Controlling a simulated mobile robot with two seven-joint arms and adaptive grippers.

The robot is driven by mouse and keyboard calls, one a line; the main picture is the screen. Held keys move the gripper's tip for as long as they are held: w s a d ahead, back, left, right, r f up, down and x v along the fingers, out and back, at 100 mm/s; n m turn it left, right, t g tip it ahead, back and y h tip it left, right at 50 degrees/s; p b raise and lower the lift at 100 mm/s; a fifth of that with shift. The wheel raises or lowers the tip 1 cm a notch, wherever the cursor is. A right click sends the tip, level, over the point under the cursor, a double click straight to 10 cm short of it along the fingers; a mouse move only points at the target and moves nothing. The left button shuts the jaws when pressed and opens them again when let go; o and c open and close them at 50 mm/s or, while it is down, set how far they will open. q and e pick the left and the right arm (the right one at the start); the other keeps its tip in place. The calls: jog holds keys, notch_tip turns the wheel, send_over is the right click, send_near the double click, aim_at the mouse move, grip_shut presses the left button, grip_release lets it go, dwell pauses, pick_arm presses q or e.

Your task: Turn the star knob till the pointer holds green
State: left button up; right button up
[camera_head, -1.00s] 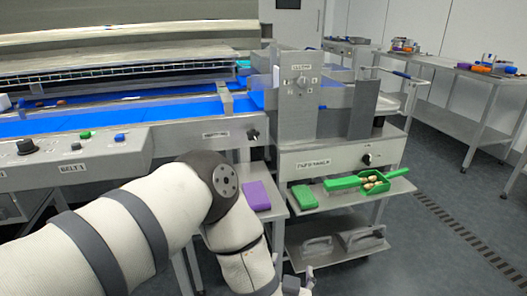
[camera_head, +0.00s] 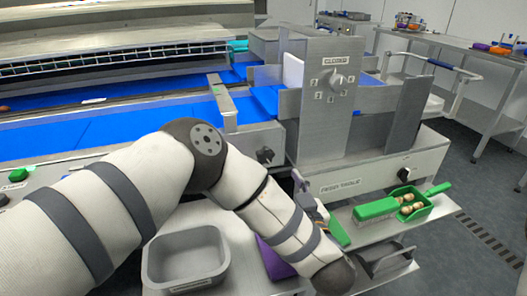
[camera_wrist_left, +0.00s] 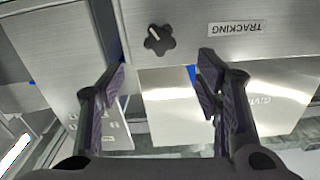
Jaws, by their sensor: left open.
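A black star-shaped knob (camera_wrist_left: 158,40) with a white line on it sits on a grey panel beside the TRACKING label (camera_wrist_left: 237,28) in the left wrist view. What looks like the same knob shows on the machine's front in the head view (camera_head: 265,155). My left gripper (camera_wrist_left: 160,76) is open and empty, its fingers apart below the knob in the wrist picture and not touching it. In the head view my left gripper (camera_head: 306,192) is partly hidden behind my forearm, right of the knob. I cannot make out a pointer on a green zone. My right gripper is out of view.
A grey plate with a numbered CLEARS-like dial (camera_head: 336,84) stands above the feed table. Another black knob (camera_head: 404,174) is on that table's front. A green scoop (camera_head: 424,211) with date-like pieces, a green brush (camera_head: 375,209) and a grey tub (camera_head: 187,258) lie below.

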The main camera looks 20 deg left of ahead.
aim_at(266, 158)
pick_arm(q)
jog(key=x, duration=0.3)
jog(key=b+x, duration=0.1)
jog(key=x, duration=0.6)
jog(key=shift+a+f, duration=0.1)
jog(key=shift+f, duration=0.25)
jog(key=c, duration=1.2)
jog(key=shift+o, duration=0.2)
jog(key=shift+r+m, duration=0.45)
jog(key=shift+m, duration=0.55)
jog(key=shift+f+m+p, duration=0.15)
jog(key=shift+m+p, duration=0.25)
jog(key=shift+m, duration=0.2)
jog(key=shift+f+m, duration=0.15)
jog(key=shift+m, duration=0.15)
jog(key=shift+f, duration=0.2)
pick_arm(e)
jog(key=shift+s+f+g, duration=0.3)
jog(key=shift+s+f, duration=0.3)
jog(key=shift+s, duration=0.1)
